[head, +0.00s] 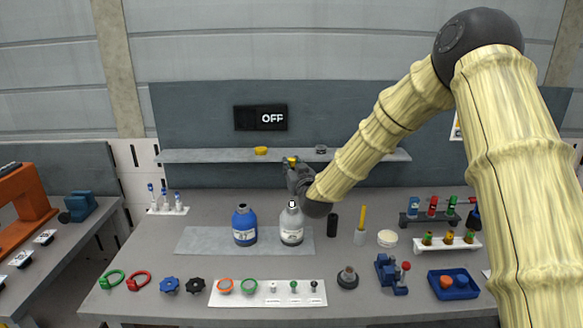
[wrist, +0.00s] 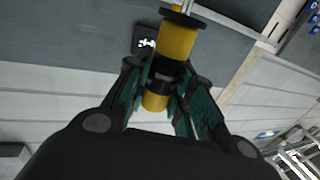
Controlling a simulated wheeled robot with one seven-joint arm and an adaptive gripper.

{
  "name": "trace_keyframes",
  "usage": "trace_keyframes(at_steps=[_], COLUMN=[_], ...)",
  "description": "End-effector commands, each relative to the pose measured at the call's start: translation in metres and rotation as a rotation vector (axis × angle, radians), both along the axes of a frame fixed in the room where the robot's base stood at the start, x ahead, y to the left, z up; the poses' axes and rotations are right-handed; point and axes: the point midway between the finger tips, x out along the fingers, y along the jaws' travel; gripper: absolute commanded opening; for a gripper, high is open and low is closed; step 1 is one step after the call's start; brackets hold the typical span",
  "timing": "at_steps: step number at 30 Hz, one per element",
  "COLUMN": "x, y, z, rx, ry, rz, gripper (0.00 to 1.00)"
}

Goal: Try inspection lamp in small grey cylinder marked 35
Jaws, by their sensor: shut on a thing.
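My gripper (head: 297,176) is shut on a yellow cylindrical lamp with black bands. In the wrist view the lamp (wrist: 177,42) sits between the two dark green finger pads. In the head view only the yellow top of the lamp (head: 292,160) shows above the fingers. The small grey cylinder (head: 291,228), with a pale label and a narrow neck, stands upright on a grey mat. My gripper is above it in the picture, and the lamp appears apart from it. The label's number is too small to read.
A blue cylinder (head: 245,226) stands left of the grey one on the mat (head: 195,240). A shelf (head: 215,155) runs behind, under a display reading OFF (head: 261,117). A white tray (head: 260,298) of small parts lies in front. Racks and a blue tray (head: 435,290) are right.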

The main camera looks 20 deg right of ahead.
Motion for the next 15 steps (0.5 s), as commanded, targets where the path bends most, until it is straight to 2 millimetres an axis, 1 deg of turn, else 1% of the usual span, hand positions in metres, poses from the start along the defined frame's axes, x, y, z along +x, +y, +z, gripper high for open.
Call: trace_keyframes(at_steps=[15], x=[0.0001], y=[0.0000], z=[-0.0103], rx=[0.000], ry=[-0.001], rz=[0.000], gripper=[0.00])
